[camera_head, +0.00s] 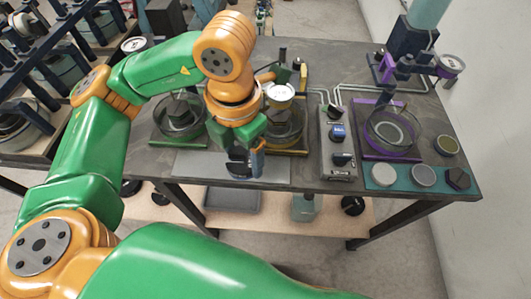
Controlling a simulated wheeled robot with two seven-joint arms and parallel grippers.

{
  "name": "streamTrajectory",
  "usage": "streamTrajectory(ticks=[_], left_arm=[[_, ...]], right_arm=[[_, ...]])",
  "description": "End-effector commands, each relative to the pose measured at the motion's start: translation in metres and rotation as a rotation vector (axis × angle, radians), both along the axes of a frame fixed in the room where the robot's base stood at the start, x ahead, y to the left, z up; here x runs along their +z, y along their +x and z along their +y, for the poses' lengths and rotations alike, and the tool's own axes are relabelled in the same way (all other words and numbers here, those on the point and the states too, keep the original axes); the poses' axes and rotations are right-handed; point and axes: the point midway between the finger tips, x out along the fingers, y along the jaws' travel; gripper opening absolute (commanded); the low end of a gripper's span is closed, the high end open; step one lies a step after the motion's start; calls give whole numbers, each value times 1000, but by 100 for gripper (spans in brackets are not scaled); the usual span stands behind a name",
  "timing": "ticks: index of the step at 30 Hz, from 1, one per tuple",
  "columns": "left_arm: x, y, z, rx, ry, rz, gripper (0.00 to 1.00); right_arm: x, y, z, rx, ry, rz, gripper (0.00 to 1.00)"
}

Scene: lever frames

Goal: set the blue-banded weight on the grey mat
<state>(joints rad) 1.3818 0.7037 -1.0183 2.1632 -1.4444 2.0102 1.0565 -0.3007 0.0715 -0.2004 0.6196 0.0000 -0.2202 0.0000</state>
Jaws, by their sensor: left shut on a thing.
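My left gripper (245,166) points down over the front edge of the table, just above or at the grey mat (196,166). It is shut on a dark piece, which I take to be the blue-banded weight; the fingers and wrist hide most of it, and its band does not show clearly. I cannot tell whether the piece touches the mat. The grey mat is a flat pale strip along the table's front edge, partly covered by my gripper. My right gripper is not in view.
Behind the gripper stand a glass dish on a green base (166,138) and one on a yellow base (300,147). A knobbed control box (339,171) stands to the right. A purple-based dish (365,150) and a teal mat (402,184) with several pieces lie farther right.

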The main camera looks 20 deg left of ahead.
Motion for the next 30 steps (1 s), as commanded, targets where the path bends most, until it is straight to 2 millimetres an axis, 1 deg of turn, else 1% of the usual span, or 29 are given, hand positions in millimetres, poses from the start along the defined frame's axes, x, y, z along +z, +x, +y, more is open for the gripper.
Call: streamTrajectory(ticks=[1, 2, 3, 6, 11, 12, 14, 16, 19, 28, 29, 30], left_arm=[[-3, 12, -9, -1, -3, 10, 0], [-10, 20, -13, -2, -2, 11, 0], [-24, 27, -17, -3, -4, 11, 0], [-46, 43, -25, -3, -3, 8, 0], [-63, 57, -31, -3, -2, 2, 0], [-70, 61, -33, -2, 0, 4, 0], [-77, 60, -32, -2, 1, 7, 0], [-88, 61, -32, -3, 1, 4, 0], [-97, 61, -32, -3, -1, -2, 0], [-102, 62, -32, -3, -1, -3, 0], [-102, 62, -32, -3, -1, -2, 78], [-101, 61, -32, -3, -1, -2, 89]], right_arm=[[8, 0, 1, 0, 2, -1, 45], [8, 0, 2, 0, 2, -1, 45], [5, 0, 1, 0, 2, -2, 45], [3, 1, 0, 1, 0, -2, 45], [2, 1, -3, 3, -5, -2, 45], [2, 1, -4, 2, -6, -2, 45], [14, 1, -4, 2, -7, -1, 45], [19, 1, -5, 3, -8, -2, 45], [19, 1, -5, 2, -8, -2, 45], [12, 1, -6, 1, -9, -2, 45], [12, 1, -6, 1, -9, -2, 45], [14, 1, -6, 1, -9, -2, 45]])
